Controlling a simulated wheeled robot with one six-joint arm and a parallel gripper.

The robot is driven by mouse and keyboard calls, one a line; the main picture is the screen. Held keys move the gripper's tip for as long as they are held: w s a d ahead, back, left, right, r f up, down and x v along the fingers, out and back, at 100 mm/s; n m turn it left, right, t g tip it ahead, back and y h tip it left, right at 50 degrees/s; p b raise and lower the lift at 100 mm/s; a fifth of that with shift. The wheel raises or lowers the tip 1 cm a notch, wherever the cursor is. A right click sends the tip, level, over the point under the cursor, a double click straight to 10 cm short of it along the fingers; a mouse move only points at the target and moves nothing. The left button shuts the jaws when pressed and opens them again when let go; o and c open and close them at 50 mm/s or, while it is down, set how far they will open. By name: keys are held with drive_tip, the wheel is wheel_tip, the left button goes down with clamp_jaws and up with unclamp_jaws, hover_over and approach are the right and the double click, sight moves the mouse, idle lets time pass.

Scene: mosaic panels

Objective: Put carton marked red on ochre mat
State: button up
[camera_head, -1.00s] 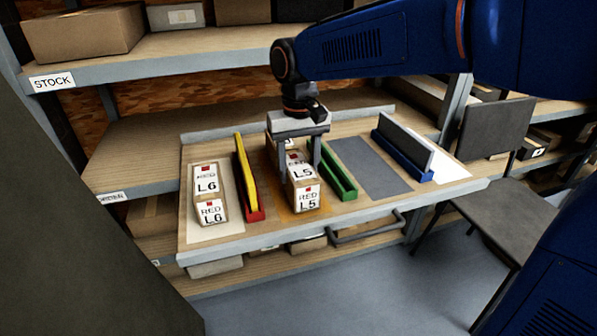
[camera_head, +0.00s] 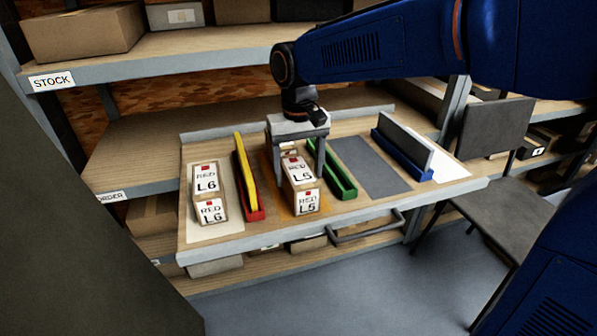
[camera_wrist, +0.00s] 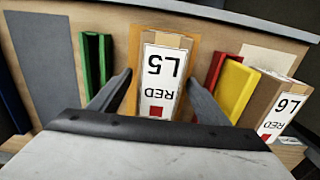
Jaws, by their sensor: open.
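A brown carton with white labels reading RED L5 and a red square (camera_head: 307,203) stands on the ochre mat (camera_head: 282,206). The carton also shows in the wrist view (camera_wrist: 160,75), with the mat's ochre strip (camera_wrist: 194,58) beside it. My gripper (camera_head: 299,178) is open, with its fingers on either side of the carton. In the wrist view my gripper (camera_wrist: 160,85) shows gaps between the fingers and the carton. Another carton, marked RED L6 (camera_head: 210,211), stands on a pale mat at the left. My gripper hides part of the area behind the L5 carton.
A red and yellow divider (camera_head: 246,180) stands left of the ochre mat, and a green divider (camera_head: 337,172) stands right of it. Further right are a bare grey mat (camera_head: 368,166) and a blue divider with a grey panel (camera_head: 405,155). Shelves rise behind.

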wheel_tip(320, 180, up, 12)
idle(0.5)
drive_tip(key=s+d+f+m+t, duration=0.1)
drive_tip(key=s+d+f, duration=0.3)
drive_tip(key=d, duration=0.5)
drive_tip(key=s+d+f+m+t, duration=0.1)
drive_tip(key=s+d, duration=0.4)
drive_tip(key=d, duration=0.4)
drive_tip(key=s+d+f+m+t, duration=0.1)
drive_tip(key=s+d+f+t, duration=0.1)
drive_tip(key=s+d+f, duration=0.7)
wheel_tip(320, 180, down, 2)
drive_tip(key=s, duration=0.2)
drive_tip(key=shift+s+f+t, duration=0.25)
drive_tip(key=shift+s+t, duration=0.1)
drive_tip(key=shift+t, duration=0.05)
